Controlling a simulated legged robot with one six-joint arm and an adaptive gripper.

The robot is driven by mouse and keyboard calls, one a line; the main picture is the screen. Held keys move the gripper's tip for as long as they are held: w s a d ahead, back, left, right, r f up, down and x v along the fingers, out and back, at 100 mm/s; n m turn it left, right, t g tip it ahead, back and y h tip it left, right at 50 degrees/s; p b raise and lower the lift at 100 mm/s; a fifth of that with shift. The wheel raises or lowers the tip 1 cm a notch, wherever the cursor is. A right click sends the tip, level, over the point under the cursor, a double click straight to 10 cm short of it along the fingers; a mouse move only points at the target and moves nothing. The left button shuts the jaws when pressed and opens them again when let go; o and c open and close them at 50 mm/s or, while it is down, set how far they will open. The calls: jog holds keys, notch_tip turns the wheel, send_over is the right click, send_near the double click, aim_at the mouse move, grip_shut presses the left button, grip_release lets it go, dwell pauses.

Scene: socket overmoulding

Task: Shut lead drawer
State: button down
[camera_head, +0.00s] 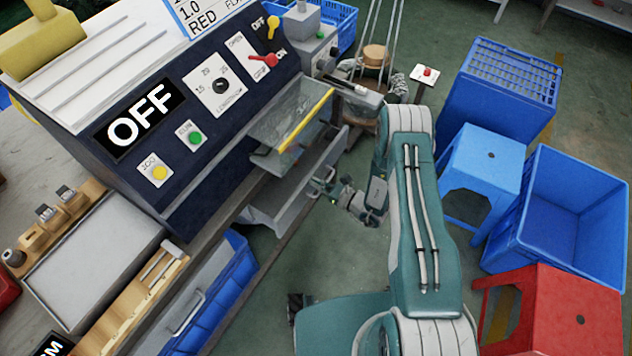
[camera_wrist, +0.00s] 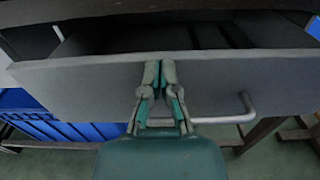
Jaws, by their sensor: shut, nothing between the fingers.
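The lead drawer appears to be the grey drawer (camera_head: 262,212) under the bench below the machine. It stands pulled out, and its dark inside shows in the wrist view above the grey front panel (camera_wrist: 70,77). A curved metal handle (camera_wrist: 245,108) sits on the front, right of my gripper. My gripper (camera_head: 328,180) is at the outer side of the drawer front. In the wrist view the fingertips (camera_wrist: 160,66) are together and empty, against or very close to the panel near its top edge. I cannot tell whether they touch.
A clear guard with a yellow edge (camera_head: 306,121) hangs above the drawer. A blue bin (camera_head: 222,292) is under the bench to the left. Blue stool (camera_head: 484,157), blue crate (camera_head: 575,205) and red stool (camera_head: 560,305) stand right of my arm. Green floor lies between.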

jog(key=shift+w+a, duration=0.1)
jog(key=x, duration=0.9)
jog(key=shift+w, duration=0.3)
jog(key=shift+a+r, duration=0.1)
